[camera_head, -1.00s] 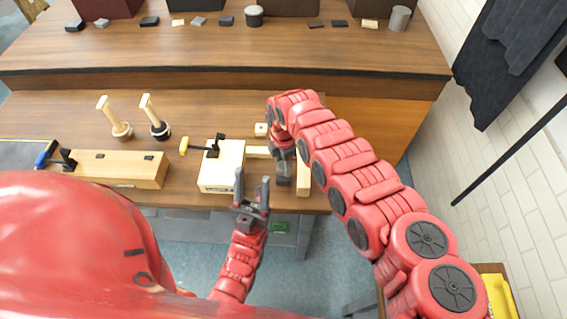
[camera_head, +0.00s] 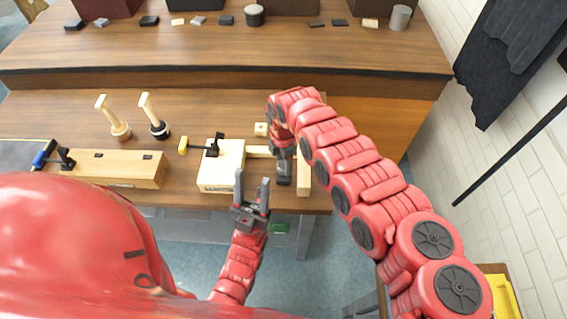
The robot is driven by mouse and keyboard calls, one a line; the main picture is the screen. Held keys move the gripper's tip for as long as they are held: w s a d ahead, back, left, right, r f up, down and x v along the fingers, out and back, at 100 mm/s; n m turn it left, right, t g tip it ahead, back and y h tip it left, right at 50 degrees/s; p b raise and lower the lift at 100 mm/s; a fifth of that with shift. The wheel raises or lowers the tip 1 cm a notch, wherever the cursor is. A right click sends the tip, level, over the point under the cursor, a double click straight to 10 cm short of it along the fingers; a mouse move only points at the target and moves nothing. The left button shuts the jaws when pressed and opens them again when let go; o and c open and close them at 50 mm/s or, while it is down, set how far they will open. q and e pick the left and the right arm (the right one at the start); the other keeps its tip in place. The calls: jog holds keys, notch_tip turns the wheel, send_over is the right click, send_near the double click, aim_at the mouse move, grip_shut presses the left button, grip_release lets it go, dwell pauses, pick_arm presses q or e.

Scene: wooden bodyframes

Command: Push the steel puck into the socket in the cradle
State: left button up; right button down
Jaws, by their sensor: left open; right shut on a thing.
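A pale wooden frame, which looks like the cradle (camera_head: 304,178), sits near the bench's front edge, right of centre. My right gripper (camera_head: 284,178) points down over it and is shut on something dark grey. I cannot tell whether that is the steel puck. The gripper and arm hide the socket and much of the frame. My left gripper (camera_head: 252,185) is open and empty, fingers up, in front of the bench edge and left of the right gripper.
A pale block with a black clamp (camera_head: 213,147) stands left of the frame. A small pale block (camera_head: 261,129) lies behind the frame. A raised shelf (camera_head: 220,55) runs along the back.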

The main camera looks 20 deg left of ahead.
jog(key=shift+f+b, duration=1.6)
jog(key=shift+b, duration=0.2)
jog(key=shift+c, duration=0.9)
grip_release()
jog(key=shift+r, duration=0.1)
notch_tip(320, 180, up, 17)
jog(key=b, duration=0.4)
jog(key=shift+r, duration=0.2)
jog(key=shift+f, duration=0.1)
